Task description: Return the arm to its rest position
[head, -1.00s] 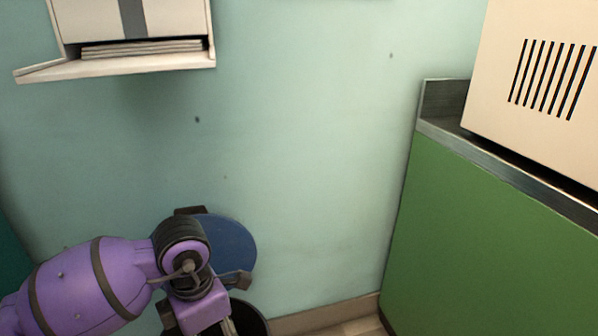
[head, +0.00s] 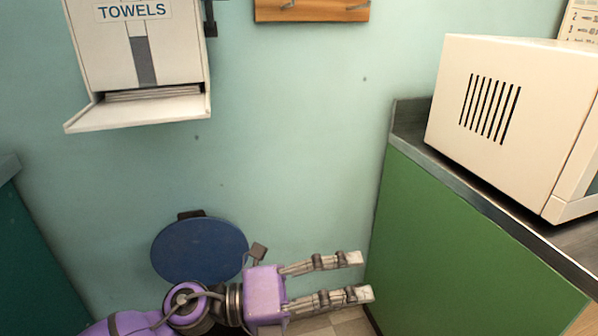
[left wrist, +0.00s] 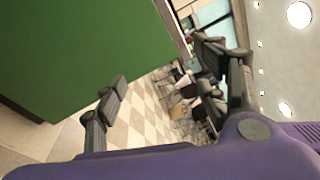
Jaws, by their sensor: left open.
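My left arm comes in from the bottom left of the head view. Its purple left gripper (head: 366,276) points right, with its two fingers apart and nothing between them. It is in front of the blue round lid (head: 200,250) and close to the green cabinet side. My right gripper does not show.
A green cabinet (head: 440,230) with a grey counter carries a cream microwave (head: 490,110) at right. A towel dispenser (head: 138,50) and a wooden hook rack (head: 312,10) are on the wall. A teal cabinet (head: 30,260) stands at left. Checkered floor (left wrist: 150,110) shows in the wrist view.

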